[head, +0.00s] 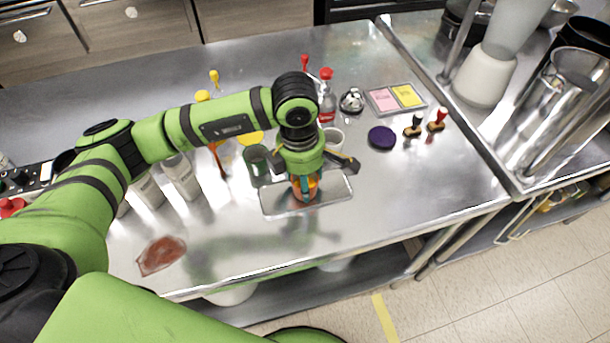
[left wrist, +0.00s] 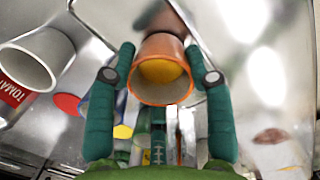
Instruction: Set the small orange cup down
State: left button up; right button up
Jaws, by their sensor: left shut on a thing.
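The small orange cup (head: 304,189) is between the fingers of my left gripper (head: 310,186), over a shallow metal tray (head: 272,209) near the counter's front edge. In the left wrist view, the orange cup (left wrist: 133,86) has its open mouth toward the camera, and its inside shows yellow-orange. The two teal fingers of my left gripper (left wrist: 160,52) are closed on opposite sides of it. A brownish reflection lies just past its base. I cannot tell whether the base touches the tray. My right gripper is not in view.
A dark green cup (head: 257,162) and a white cup (head: 333,137) stand close behind the tray. White bottles (head: 181,176) stand to the left. A reddish flat item (head: 161,254) lies front left. The counter right of the tray is clear.

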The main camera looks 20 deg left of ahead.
pick_arm(q)
jog(key=shift+f, duration=0.2)
jog(key=o, duration=1.3)
jog(key=shift+o, duration=0.2)
jog(key=shift+r, duration=0.1)
jog(key=shift+r, duration=0.65)
notch_tip(320, 180, up, 11)
jog(key=b, duration=0.3)
jog(key=shift+s+a, duration=0.3)
jog(key=shift+s, duration=0.05)
